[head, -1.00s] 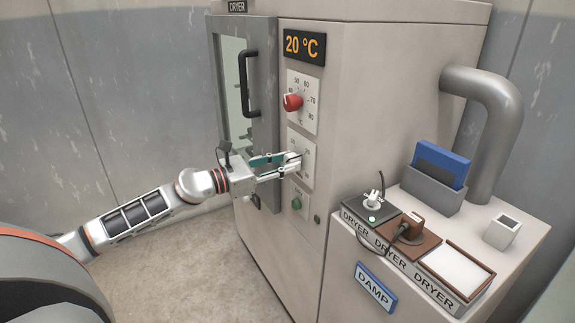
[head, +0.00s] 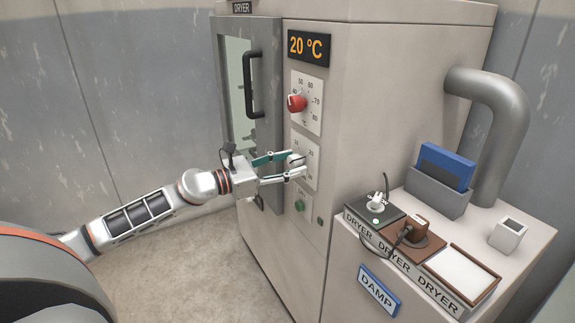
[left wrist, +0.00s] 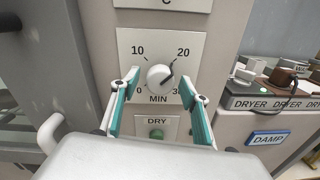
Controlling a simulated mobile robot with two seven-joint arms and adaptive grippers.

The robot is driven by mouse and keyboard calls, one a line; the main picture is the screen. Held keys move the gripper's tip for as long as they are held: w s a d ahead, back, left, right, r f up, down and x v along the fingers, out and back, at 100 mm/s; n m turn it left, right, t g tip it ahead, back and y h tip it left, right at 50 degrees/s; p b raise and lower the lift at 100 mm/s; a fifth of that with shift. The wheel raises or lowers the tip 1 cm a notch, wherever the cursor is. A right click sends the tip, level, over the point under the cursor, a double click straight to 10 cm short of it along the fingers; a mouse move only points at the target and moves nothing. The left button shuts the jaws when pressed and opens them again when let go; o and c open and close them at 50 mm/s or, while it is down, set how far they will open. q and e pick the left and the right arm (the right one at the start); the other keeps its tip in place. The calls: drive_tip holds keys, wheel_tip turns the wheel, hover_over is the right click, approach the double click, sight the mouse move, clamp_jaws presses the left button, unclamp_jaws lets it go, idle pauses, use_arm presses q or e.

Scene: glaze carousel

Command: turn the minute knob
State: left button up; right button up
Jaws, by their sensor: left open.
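The minute knob (left wrist: 160,77) is a white round knob with a dark pointer on a white dial plate (left wrist: 132,42) marked 10, 20, 30 and MIN, in the left wrist view. Its pointer aims to the upper right, near the 20. In the head view the knob (head: 297,160) is partly hidden by my fingers. My left gripper (head: 296,165) is open in front of the dial. In the left wrist view its teal-padded fingers (left wrist: 157,87) stand apart on either side of the knob, with gaps showing. My right gripper is not in view.
A red temperature knob (head: 297,103) sits above, under a 20 °C display (head: 309,46). A green DRY button (left wrist: 156,134) is below the dial. The dryer door handle (head: 252,84) is to the left. A side cabinet with plugs and a DAMP sign (head: 377,290) stands right.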

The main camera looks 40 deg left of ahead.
use_arm(q)
drive_tip(key=shift+s+a+f, duration=0.1)
drive_tip(key=shift+s+a, duration=0.15)
drive_tip(key=shift+s, duration=0.3)
drive_tip(key=v, duration=1.1)
